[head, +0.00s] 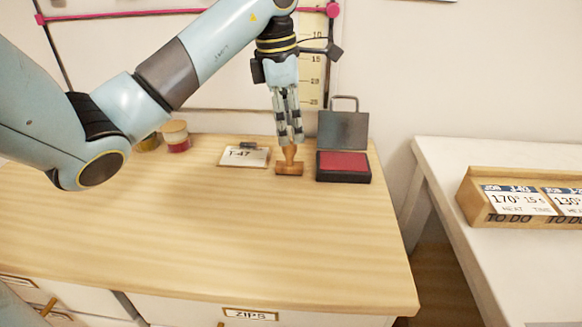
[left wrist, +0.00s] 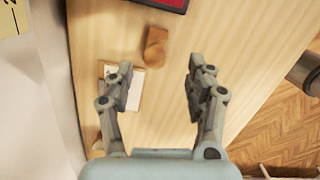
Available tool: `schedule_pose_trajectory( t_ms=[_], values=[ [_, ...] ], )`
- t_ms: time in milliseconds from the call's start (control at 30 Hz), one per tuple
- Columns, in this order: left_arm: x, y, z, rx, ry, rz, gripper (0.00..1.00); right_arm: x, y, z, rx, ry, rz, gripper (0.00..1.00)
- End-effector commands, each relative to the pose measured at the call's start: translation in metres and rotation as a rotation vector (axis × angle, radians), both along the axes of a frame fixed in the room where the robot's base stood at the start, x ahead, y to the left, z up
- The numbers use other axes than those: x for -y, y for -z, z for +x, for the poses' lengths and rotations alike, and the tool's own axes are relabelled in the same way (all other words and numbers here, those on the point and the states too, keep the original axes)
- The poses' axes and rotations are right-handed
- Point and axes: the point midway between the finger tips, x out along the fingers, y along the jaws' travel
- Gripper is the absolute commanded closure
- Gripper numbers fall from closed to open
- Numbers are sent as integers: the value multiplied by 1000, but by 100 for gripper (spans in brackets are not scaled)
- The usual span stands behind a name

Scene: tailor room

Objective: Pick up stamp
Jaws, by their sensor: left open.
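The wooden stamp (head: 289,168) stands upright on the wooden cabinet top, between a small clipboard card and an open ink pad. My left gripper (head: 290,136) points down just above the stamp's handle in the head view. In the left wrist view the gripper (left wrist: 160,70) is open, with nothing between its fingers. There the stamp (left wrist: 155,45) lies ahead of the fingertips, roughly between their lines. I cannot tell whether a finger touches the handle. My right gripper is in neither view.
The ink pad (head: 343,165), with a raised lid, is close right of the stamp. The clipboard card (head: 243,157) is close left. Spools (head: 176,140) stand further left. The cabinet top (head: 220,220) is clear in front. A white table (head: 470,150) with a wooden card holder is at right.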

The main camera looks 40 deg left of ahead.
Motion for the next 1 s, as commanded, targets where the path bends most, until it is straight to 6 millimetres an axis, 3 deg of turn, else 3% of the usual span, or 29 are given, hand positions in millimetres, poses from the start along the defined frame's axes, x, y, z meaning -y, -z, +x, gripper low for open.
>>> schedule_pose_trajectory(
  t_ms=[400,667,1000],
  values=[
    [-3,52,6,-1,0,-1,45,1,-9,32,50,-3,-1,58],
    [-3,55,7,1,1,2,45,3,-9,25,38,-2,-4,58],
    [-3,55,7,1,0,2,89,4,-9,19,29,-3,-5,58]
  ],
)
